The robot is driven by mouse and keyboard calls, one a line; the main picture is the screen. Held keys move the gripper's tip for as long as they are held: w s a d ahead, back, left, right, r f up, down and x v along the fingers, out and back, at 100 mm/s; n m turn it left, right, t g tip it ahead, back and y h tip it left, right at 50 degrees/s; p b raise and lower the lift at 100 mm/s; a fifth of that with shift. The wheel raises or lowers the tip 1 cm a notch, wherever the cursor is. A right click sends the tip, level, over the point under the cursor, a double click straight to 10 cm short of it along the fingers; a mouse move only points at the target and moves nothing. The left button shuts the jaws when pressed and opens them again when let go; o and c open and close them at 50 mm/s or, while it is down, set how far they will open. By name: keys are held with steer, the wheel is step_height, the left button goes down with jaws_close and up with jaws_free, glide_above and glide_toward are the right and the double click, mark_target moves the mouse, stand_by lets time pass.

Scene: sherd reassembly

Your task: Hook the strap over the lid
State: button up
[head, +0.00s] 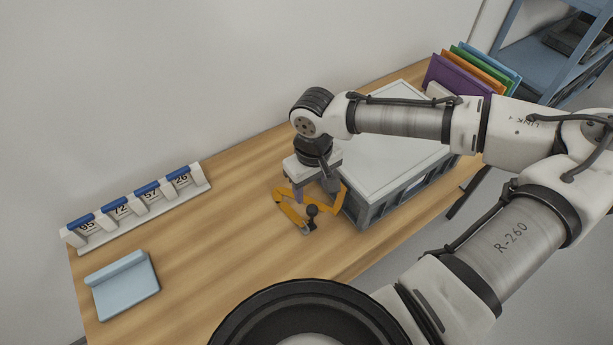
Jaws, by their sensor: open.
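A grey crate (408,190) stands on the wooden table with a pale flat lid (395,135) on top. An orange strap (291,212) with a dark knob lies bent at the crate's near left end. Its right part reaches up beside the crate's corner; I cannot tell whether it touches the crate or lid. My gripper (314,193) points down at the strap, left of the lid. Its jaws are open, with strap showing on both sides of the fingers. The fingers hide part of the strap, and I cannot tell if any lies between them. My arm crosses above the lid and hides part of it.
A white rack (146,217) with blue-topped numbered holders stands along the wall at left. A light blue folded piece (122,284) lies before it. Coloured folders (465,75) stand behind the crate, near a blue shelf (545,60). The table between strap and rack is clear.

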mark_target(312, 208)
step_height(312, 208, down, 8)
steer(key=b, duration=0.7)
steer(key=shift+f, duration=0.25)
steer(key=shift+c, duration=0.2)
jaws_close()
steer(key=shift+r+p, duration=1.45)
steer(key=shift+r, duration=0.15)
